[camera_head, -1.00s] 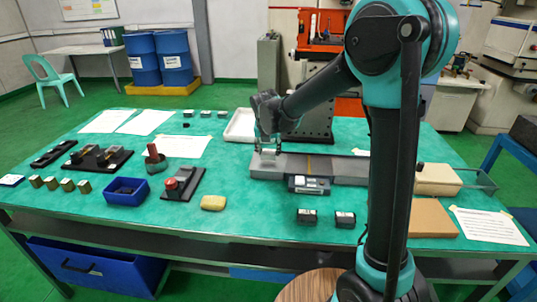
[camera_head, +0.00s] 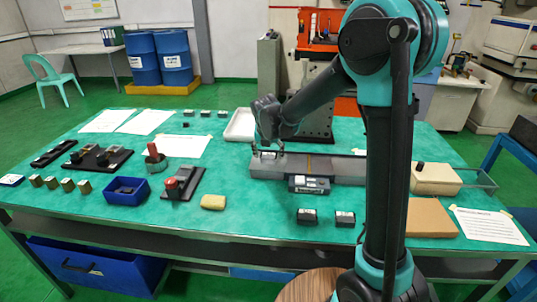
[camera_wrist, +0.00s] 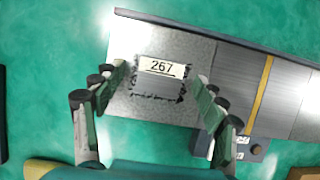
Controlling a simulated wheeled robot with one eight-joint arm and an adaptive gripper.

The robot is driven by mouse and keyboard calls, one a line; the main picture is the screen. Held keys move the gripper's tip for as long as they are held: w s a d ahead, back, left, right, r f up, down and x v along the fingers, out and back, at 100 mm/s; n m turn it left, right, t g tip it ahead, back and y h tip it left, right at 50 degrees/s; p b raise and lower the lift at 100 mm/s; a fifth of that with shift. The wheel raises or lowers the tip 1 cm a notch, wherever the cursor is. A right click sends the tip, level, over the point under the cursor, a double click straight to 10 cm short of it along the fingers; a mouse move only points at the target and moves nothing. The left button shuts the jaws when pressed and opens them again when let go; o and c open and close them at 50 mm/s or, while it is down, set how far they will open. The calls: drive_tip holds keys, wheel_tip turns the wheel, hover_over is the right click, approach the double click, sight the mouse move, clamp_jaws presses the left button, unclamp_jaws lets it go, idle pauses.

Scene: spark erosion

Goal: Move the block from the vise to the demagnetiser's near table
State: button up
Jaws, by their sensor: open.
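The block (camera_wrist: 159,88), a small grey piece with dark ragged edges and a white label reading 267, rests on the light grey plate (camera_wrist: 125,100) at one end of the demagnetiser (camera_wrist: 240,85). In the head view the demagnetiser (camera_head: 345,168) is the long grey bar, with the block at its left end, small and partly hidden by my fingers. My gripper (camera_wrist: 163,82) is open, with one finger on each side of the block and gaps visible between. It shows in the head view (camera_head: 267,146) low over that left end. I cannot clearly pick out the vise.
A control box (camera_head: 309,184) sits at the demagnetiser's front. A black fixture with a red knob (camera_head: 183,183), a yellow sponge (camera_head: 213,202) and a blue bin (camera_head: 127,191) stand to the left. A white tray (camera_head: 240,126) lies behind. Green mat is bare in front of the sponge.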

drive_tip(key=v, duration=1.2)
